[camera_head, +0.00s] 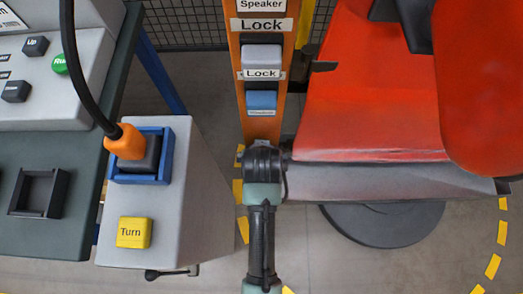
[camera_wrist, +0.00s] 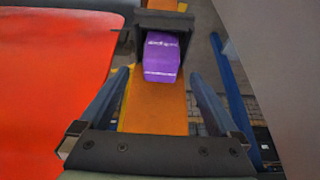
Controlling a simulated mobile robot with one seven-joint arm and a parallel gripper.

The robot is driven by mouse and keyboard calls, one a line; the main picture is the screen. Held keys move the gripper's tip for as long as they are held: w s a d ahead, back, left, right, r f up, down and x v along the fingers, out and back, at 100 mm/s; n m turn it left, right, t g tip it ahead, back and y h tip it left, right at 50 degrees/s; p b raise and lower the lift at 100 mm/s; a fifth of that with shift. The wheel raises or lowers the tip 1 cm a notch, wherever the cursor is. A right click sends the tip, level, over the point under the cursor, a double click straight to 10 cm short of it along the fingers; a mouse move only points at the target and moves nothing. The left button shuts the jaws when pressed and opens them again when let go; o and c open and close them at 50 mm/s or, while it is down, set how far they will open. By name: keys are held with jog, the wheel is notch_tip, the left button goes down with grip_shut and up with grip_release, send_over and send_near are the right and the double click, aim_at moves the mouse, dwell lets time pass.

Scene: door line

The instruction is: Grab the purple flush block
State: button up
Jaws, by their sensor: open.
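The purple flush block (camera_wrist: 161,56) shows in the wrist view. It has white lettering and sits at a black housing (camera_wrist: 165,20) on an orange post (camera_wrist: 155,105). My gripper (camera_wrist: 160,76) is open and empty. Its two fingers lie left and right of the block's near end, with gaps on both sides; I cannot tell how far the tips are from the block in depth. In the head view my arm end (camera_head: 263,160) is in front of the post (camera_head: 263,127), and the purple block does not show there.
The post carries a grey block (camera_head: 262,57) and a blue block (camera_head: 262,100) above my arm end. A red seat (camera_head: 370,100) stands close on the right. A grey box (camera_head: 175,225) with an orange plug (camera_head: 126,141) and a yellow Turn button (camera_head: 134,232) is left.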

jog(key=b+x, duration=0.1)
jog(key=x, duration=0.4)
jog(key=shift+w, duration=0.1)
jog(key=shift+c, duration=0.3)
jog(key=shift+r, duration=0.1)
grip_shut()
